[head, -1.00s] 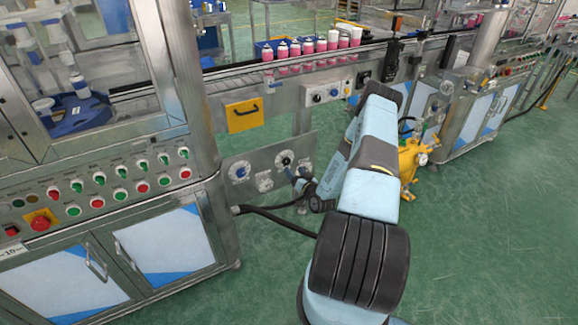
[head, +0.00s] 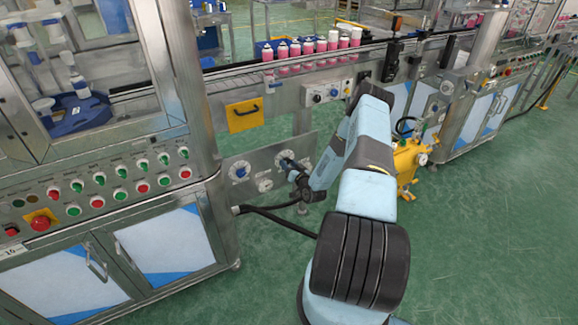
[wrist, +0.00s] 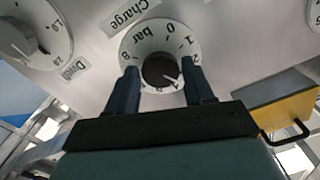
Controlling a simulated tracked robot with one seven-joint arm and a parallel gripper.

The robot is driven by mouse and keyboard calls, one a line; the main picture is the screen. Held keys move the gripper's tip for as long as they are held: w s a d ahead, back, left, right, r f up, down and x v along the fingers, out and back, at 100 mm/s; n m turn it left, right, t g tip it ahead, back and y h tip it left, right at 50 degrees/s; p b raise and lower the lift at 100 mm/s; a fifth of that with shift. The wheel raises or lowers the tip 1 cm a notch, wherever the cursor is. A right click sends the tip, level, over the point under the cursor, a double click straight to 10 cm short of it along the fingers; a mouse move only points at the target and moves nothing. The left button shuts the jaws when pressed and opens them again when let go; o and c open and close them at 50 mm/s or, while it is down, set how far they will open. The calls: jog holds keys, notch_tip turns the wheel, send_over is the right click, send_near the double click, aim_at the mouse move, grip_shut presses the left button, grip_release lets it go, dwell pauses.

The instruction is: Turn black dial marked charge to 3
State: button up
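The black charge dial (wrist: 160,70) sits on a round white scale marked "bar", next to a label reading "Charge" (wrist: 126,14). Its white pointer is at the lower right, near the 4. My gripper (wrist: 159,67) is open, one finger on each side of the black knob. I cannot tell whether the fingers touch it. The right finger hides part of the scale between 2 and 4. In the head view my gripper (head: 291,168) is at the panel and partly covers the charge dial's white scale (head: 283,157).
A second dial (wrist: 25,38) with a "Dwell" label is on the same panel (head: 252,160), to the left. A yellow box with a black handle (head: 244,115) is above. A yellow pressure vessel (head: 408,162) stands right of my arm. Black hoses (head: 275,215) run below.

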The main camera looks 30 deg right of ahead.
jog(key=c, duration=0.7)
jog(key=shift+n, duration=0.3)
jog(key=o, duration=1.1)
jog(key=shift+c, duration=0.2)
jog(key=shift+s, duration=0.1)
jog(key=s, duration=1.3)
jog(key=shift+s+d, duration=0.25)
jog(key=shift+s, duration=0.05)
jog(key=shift+f, duration=0.1)
